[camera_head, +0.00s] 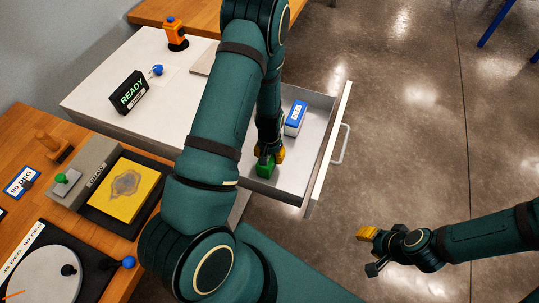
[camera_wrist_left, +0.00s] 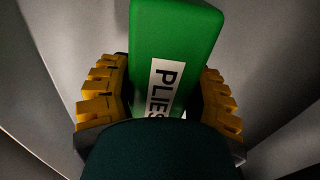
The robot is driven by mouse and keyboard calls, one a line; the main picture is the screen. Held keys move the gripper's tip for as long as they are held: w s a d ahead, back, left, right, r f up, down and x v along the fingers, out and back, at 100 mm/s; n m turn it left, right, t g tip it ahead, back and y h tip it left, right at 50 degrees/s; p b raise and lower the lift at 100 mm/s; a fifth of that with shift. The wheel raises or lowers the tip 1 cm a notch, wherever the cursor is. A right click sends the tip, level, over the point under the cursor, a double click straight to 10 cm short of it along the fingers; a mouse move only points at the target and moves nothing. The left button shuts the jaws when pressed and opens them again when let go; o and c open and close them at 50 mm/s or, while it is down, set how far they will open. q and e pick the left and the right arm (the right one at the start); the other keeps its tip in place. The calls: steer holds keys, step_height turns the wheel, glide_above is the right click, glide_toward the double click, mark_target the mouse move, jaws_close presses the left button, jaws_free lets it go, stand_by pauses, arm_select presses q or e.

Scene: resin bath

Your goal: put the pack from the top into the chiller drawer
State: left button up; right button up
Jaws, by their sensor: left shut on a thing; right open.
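The chiller drawer (camera_head: 313,132) is pulled open at the right side of the white cabinet. My left gripper (camera_head: 268,154) is down inside the drawer, shut on a green pack (camera_head: 265,168) near the drawer's front end in the picture. In the left wrist view the green pack (camera_wrist_left: 176,40) sits between the yellow fingers, with a white label reading "PLIES", partly covered. I cannot tell whether the pack rests on the drawer floor. A blue and white pack (camera_head: 295,117) lies further back in the drawer. My right gripper (camera_head: 366,234) is open and empty over the floor.
The white cabinet top (camera_head: 110,58) carries a black "READY" sign (camera_head: 128,92), a blue knob (camera_head: 157,70) and an orange device (camera_head: 176,33). The wooden bench (camera_head: 30,130) at left holds a yellow plate (camera_head: 122,193). The floor right of the drawer is clear.

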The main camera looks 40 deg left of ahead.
arm_select(q)
steer(key=shift+r, duration=0.1)
steer(key=o, duration=1.3)
steer(key=shift+f, duration=0.2)
steer(key=shift+r, duration=0.1)
steer(key=shift+r, duration=0.3)
step_height(320, 180, up, 12)
steer(key=p, duration=0.2)
steer(key=shift+f, duration=0.2)
